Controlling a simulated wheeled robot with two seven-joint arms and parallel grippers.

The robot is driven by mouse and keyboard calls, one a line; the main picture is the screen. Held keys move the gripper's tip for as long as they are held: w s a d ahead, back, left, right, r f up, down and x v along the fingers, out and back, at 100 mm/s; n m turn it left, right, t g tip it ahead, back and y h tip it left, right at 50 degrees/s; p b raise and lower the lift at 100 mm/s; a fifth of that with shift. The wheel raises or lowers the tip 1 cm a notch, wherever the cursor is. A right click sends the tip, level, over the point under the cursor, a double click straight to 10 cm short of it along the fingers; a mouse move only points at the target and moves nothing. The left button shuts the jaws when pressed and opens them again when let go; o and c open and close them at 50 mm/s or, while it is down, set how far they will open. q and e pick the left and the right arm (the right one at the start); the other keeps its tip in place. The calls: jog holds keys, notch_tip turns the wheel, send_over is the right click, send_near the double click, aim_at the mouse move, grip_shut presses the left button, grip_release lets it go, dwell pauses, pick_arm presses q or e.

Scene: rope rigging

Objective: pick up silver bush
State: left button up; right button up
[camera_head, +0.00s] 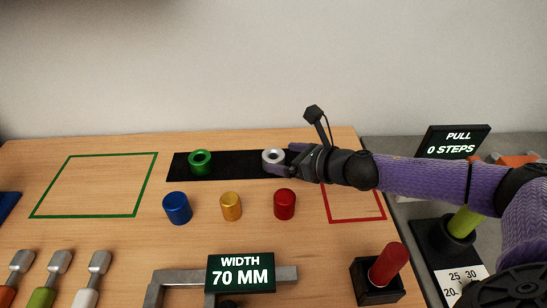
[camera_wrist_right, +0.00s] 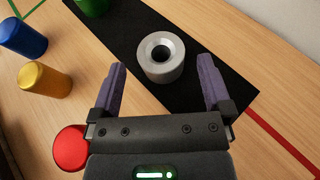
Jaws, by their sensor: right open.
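The silver bush (camera_head: 273,157) is a short grey ring with a round hole, standing on a black mat (camera_head: 236,166). In the right wrist view the silver bush (camera_wrist_right: 160,57) lies ahead of and between the two purple fingertips of my right gripper (camera_wrist_right: 162,76). That gripper is open and empty, with a finger on either side of the bush and space between them. In the head view my right gripper (camera_head: 284,158) reaches in from the right and its fingers overlap the bush's right edge. My left gripper is not in view.
A green bush (camera_head: 200,162) stands on the mat's left part. Blue (camera_head: 177,208), yellow (camera_head: 231,206) and red (camera_head: 284,204) cylinders stand in front of the mat. A width sign (camera_head: 240,272) stands near the front. The green outline (camera_head: 137,186) encloses bare table.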

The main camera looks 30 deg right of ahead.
aim_at(269, 154)
jog(key=b+x, duration=0.1)
jog(key=x, duration=0.4)
jog(key=shift+w+a+f, duration=0.1)
jog(key=shift+w+f, duration=0.1)
jog(key=shift+f, duration=0.05)
jog(key=shift+r, duration=0.1)
jog(key=c, duration=1.3)
